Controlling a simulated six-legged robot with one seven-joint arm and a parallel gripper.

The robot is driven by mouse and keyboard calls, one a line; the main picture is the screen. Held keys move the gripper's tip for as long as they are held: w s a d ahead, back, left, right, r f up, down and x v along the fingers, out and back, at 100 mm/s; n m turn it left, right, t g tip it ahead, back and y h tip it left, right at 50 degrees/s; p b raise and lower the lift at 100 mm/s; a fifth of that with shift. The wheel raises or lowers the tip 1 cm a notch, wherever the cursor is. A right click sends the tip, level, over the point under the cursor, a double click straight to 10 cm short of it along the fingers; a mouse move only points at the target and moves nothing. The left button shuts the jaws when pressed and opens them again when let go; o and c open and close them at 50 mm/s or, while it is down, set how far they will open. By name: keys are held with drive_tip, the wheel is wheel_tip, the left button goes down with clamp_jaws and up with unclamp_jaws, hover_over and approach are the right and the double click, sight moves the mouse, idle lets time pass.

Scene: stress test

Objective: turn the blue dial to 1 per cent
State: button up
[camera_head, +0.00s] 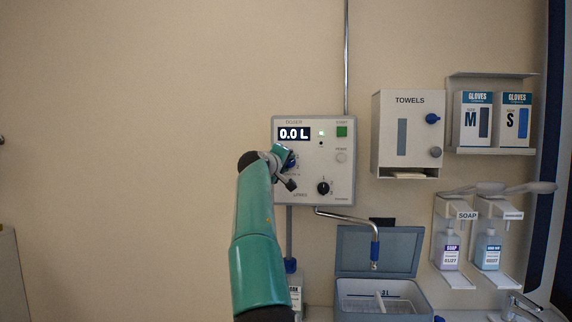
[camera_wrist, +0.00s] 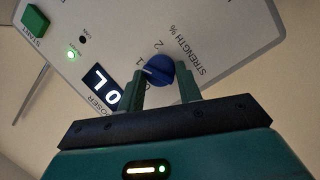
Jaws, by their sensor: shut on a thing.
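The blue dial (camera_wrist: 156,71) sits on the white doser panel (camera_wrist: 215,40) beside the words STRENGTH %. My gripper (camera_wrist: 162,76) has one green finger on each side of the dial and is shut on it. A white pointer line on the dial faces left in the wrist view, close to the printed 1. In the head view my gripper (camera_head: 286,159) covers most of the dial.
The doser's display (camera_head: 294,134) reads 0.0 L, with a green start button (camera_head: 342,131) and a black knob (camera_head: 323,188) nearby. A bent spout (camera_head: 350,218) hangs over an open grey box (camera_head: 383,299). A towel dispenser (camera_head: 401,150) is to the right. The left wall is clear.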

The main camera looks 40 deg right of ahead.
drive_tip(key=shift+s+d+f, duration=0.1)
drive_tip(key=shift+s+d, duration=0.05)
drive_tip(key=o, duration=1)
drive_tip(key=shift+s, duration=0.1)
drive_tip(key=v, duration=1.4)
drive_tip(key=shift+w, duration=0.25)
